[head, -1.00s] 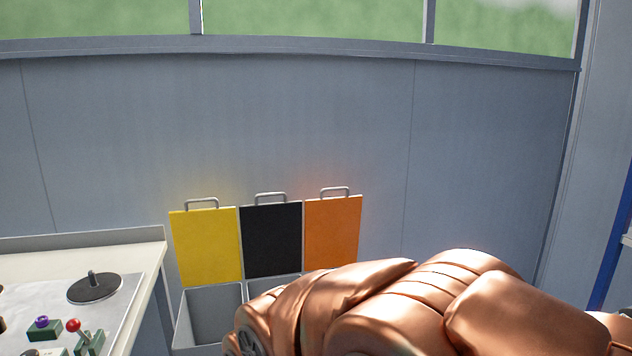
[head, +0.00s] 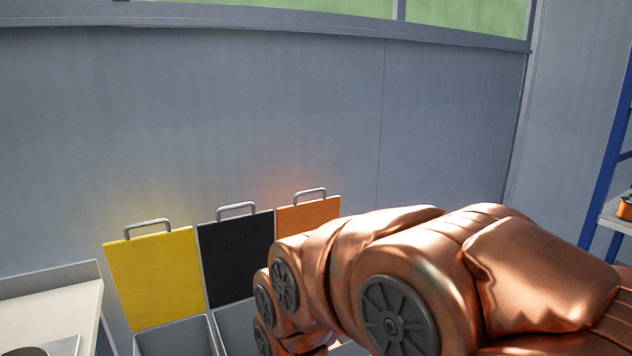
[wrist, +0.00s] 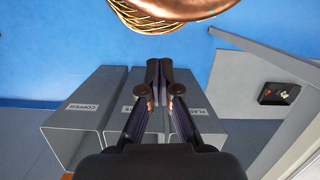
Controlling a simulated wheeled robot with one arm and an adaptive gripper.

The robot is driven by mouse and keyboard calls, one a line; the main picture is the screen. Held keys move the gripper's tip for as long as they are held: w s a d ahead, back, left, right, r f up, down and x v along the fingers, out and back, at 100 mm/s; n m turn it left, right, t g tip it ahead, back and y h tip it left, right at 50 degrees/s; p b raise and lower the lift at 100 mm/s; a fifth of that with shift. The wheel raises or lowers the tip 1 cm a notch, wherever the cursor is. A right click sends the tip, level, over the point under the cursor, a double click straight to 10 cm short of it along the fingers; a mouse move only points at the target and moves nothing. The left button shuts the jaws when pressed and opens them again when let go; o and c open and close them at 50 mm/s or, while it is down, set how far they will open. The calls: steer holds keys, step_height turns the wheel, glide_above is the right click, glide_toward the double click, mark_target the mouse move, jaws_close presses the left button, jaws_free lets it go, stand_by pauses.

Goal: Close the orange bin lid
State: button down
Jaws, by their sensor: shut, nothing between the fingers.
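The orange lid (head: 305,215) stands upright and open against the wall in the head view, with a grey loop handle on its top edge. My copper-coloured arm hides its lower part and the bin under it. My gripper (wrist: 158,75) shows in the wrist view, shut and empty, with its fingers over the grey bins (wrist: 88,110). No lid is visible in the wrist view, so the gap between my fingers and the orange lid cannot be told.
A yellow lid (head: 153,278) and a black lid (head: 237,258) stand open left of the orange one. A pale bench (head: 55,300) is at the left. A blue shelf post (head: 612,150) stands at the right. The wall right of the lids is clear.

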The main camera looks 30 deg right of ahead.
steer(key=w+d+r+t+y+p, duration=0.1)
steer(key=w+d+r+t+p, duration=0.1)
steer(key=w+r, duration=0.65)
steer(key=w+d+r+t+p, duration=0.1)
steer(key=w+d+r+p, duration=0.15)
steer(key=w, duration=1.15)
steer(key=w+d+r+t+y+p, duration=0.15)
steer(key=w+r, duration=0.45)
steer(key=w, duration=0.6)
steer(key=w+d+r+m+t+h+p, duration=0.15)
steer(key=w+d+r+p, duration=0.25)
steer(key=w+d, duration=0.75)
steer(key=w+d+r+t+h+p, duration=0.25)
steer(key=w+d+r+p, duration=0.4)
steer(key=d, duration=0.85)
steer(key=shift+t+y, duration=0.35)
steer(key=shift+t, duration=0.1)
steer(key=shift+w+d+f+p, duration=0.1)
steer(key=shift+w+f+p, duration=0.35)
steer(key=shift+f, duration=1.35)
steer(key=shift+w+d+f+p, duration=0.1)
steer(key=shift+w+f, duration=0.6)
steer(key=shift+f, duration=1.05)
steer(key=shift+w+d+f+p, duration=0.15)
steer(key=shift+w+f, duration=0.45)
steer(key=shift+f, duration=1.2)
steer(key=shift+s+a+f, duration=0.15)
steer(key=shift+s+a, duration=0.05)
steer(key=shift+s, duration=0.05)
